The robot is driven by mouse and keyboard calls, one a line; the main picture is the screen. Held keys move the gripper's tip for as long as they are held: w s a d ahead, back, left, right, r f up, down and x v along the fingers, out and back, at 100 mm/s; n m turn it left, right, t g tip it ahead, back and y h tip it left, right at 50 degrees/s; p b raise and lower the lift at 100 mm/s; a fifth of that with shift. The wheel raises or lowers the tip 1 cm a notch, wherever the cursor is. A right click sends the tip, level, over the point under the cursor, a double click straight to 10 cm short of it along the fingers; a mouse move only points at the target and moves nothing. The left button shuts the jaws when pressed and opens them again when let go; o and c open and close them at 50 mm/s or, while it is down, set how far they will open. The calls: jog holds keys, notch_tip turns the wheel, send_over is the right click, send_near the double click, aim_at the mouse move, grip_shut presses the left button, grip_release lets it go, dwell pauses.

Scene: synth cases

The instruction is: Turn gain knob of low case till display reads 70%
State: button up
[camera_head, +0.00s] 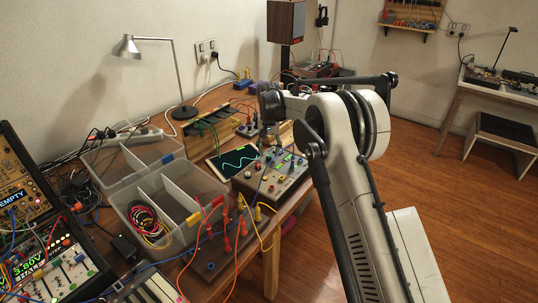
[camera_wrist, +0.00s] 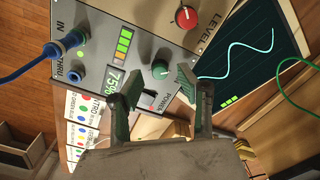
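The low case (camera_head: 268,188) sits near the table's front edge, under my arm in the head view. In the wrist view its grey panel (camera_wrist: 105,30) fills the upper left. The display (camera_wrist: 117,78) appears to read 75%, partly covered by a finger. A green bar meter (camera_wrist: 123,45) is above it. A green knob (camera_wrist: 160,70) lies between my fingertips, with its label hidden. My gripper (camera_wrist: 158,83) is open, one finger on each side of that knob; contact cannot be told. A red knob (camera_wrist: 186,17) marked LEVEL is farther up. In the head view the fingers are hard to make out.
A blue cable (camera_wrist: 25,68) plugs into the panel's left jacks. A power switch (camera_wrist: 151,97) is close below the green knob. A dark screen with a wave (camera_wrist: 255,50) lies beside the case. Clear bins (camera_head: 165,208) and upright red plugs (camera_head: 226,243) stand nearby.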

aim_at(269, 155)
notch_tip(269, 155, up, 10)
jog(key=shift+r, duration=0.15)
dwell(0.3)
jog(key=s+d+r+t, duration=0.2)
jog(key=s+d+r, duration=0.6)
jog(key=s+r, duration=0.15)
jog(key=s+d+r+t, duration=0.1)
jog(key=s+d+r, duration=0.75)
jog(key=s, duration=0.25)
jog(key=s+d+t, duration=0.1)
jog(key=s+d, duration=0.2)
jog(key=s, duration=0.5)
jog(key=s+d+t, duration=0.1)
jog(key=s+d, duration=0.1)
jog(key=s, duration=0.7)
jog(key=s+d+f+t, duration=0.2)
jog(key=s+f, duration=0.6)
jog(key=s, duration=0.4)
jog(key=shift+s+d+f, duration=0.2)
jog(key=shift+s+d, duration=0.05)
jog(key=shift+d, duration=0.55)
